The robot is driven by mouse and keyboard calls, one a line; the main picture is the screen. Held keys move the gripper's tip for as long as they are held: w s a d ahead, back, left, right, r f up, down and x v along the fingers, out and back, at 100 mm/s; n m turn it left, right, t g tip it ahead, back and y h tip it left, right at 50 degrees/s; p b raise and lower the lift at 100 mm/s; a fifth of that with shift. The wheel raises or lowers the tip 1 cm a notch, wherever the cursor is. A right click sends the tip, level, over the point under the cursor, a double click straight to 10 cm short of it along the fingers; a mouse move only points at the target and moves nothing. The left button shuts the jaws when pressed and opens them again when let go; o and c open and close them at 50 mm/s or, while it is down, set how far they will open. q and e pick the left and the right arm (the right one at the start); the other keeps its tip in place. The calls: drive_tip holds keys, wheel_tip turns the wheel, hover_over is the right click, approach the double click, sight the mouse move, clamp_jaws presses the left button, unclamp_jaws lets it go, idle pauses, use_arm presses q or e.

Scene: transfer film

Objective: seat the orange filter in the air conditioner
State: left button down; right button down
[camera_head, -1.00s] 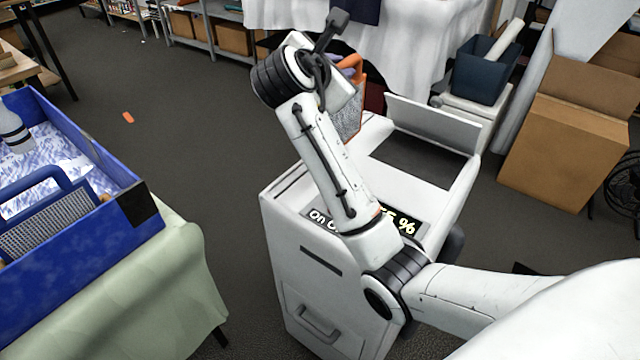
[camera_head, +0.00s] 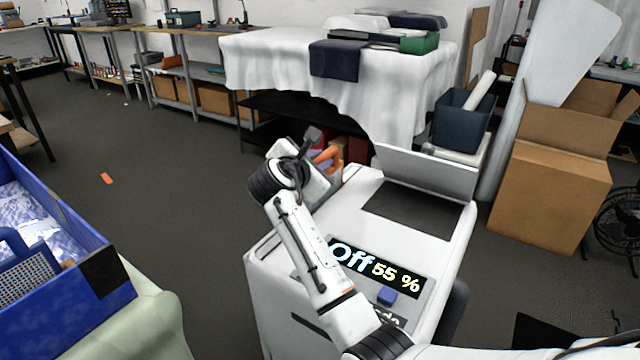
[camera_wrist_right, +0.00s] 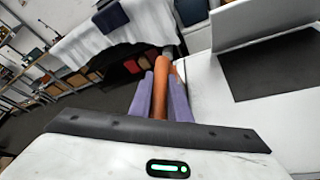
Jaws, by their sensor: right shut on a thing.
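The white air conditioner (camera_head: 262,295) stands upright in the middle, its lid (camera_head: 430,170) raised at the back. A dark rectangular area (camera_head: 410,205) shows on its top, also in the right wrist view (camera_wrist_right: 265,72). My right gripper (camera_head: 318,160) is beyond the unit's far left edge, left of the dark area. It is shut on the orange filter, whose orange handle (camera_head: 328,157) shows past the wrist. In the right wrist view the handle (camera_wrist_right: 160,92) lies between the purple fingers. The filter's body is mostly hidden. My left gripper is out of view.
A blue crate (camera_head: 95,300) with a blue-framed mesh filter (camera_head: 30,285) is at the left, on a pale-green cloth-covered table (camera_head: 150,325). A cardboard box (camera_head: 545,200) and a dark bin (camera_head: 462,122) stand right and behind. Open floor (camera_head: 185,190) lies left of the unit.

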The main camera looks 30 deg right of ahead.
wheel_tip(320, 180, down, 5)
drive_tip(key=shift+f+b, duration=0.1)
drive_tip(key=shift+b, duration=0.45)
drive_tip(key=c, duration=1.7)
unclamp_jaws()
drive_tip(key=shift+f, duration=0.1)
drive_tip(key=shift+o, duration=0.2)
drive_tip(key=p+v, duration=0.1)
drive_tip(key=v, duration=0.9)
drive_tip(key=shift+s+a+r+p, duration=0.15)
drive_tip(key=shift+a+r+p, duration=0.1)
drive_tip(key=shift+a+p, duration=0.05)
drive_tip(key=shift+s+a+r, duration=0.2)
drive_tip(key=shift+s+a, duration=0.2)
drive_tip(key=shift+a, duration=0.1)
